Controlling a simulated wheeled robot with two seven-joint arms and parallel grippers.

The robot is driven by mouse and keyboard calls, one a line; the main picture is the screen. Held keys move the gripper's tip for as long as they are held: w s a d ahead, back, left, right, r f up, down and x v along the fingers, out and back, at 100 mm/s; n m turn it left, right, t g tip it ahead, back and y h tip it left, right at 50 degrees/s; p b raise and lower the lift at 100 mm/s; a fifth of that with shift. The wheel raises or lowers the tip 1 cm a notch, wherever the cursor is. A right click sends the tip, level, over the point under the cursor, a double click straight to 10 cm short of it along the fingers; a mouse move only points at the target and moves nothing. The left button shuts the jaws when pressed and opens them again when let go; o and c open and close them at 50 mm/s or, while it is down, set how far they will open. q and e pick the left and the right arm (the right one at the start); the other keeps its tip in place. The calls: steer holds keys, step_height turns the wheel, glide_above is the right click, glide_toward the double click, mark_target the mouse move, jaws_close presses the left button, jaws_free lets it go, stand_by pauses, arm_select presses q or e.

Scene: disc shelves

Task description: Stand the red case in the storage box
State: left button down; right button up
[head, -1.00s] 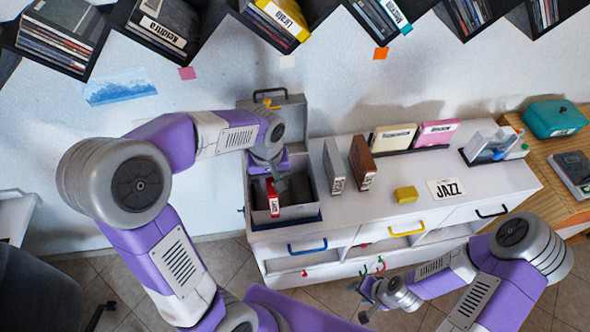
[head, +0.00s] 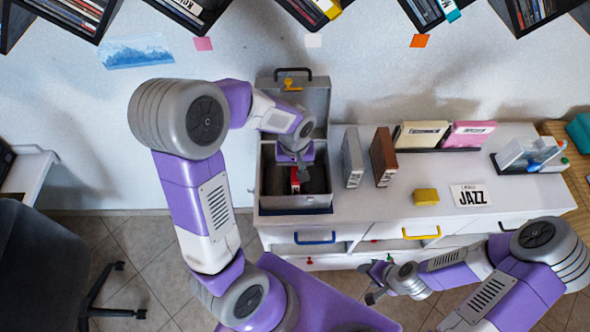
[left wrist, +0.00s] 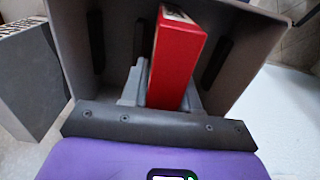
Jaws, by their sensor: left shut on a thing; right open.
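The red case (head: 295,181) is inside the grey storage box (head: 268,190), which stands with its lid open at the left end of the white cabinet. In the left wrist view the red case (left wrist: 178,58) stands roughly upright between the box walls (left wrist: 250,40). My left gripper (head: 302,174) reaches down into the box and is shut on the case; its fingers (left wrist: 165,88) show on both sides of it. The case's lower end is hidden, so I cannot tell if it touches the box floor. My right gripper (head: 374,280) is open and empty, in front of the cabinet.
A grey case (head: 352,158) and a brown case (head: 383,157) stand right of the box. A yellow block (head: 426,197) and a JAZZ card (head: 470,196) lie nearer the front. Cream (head: 420,134) and pink (head: 470,134) cases stand behind. Disc shelves (head: 290,8) hang above.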

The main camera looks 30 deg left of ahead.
arm_select(q)
steer(key=shift+w+f, duration=0.1)
steer(key=shift+f, duration=0.25)
steer(key=shift+f, duration=0.2)
steer(key=c, duration=0.8)
jaws_free()
steer(key=shift+c, duration=0.2)
steer(key=shift+r, duration=0.15)
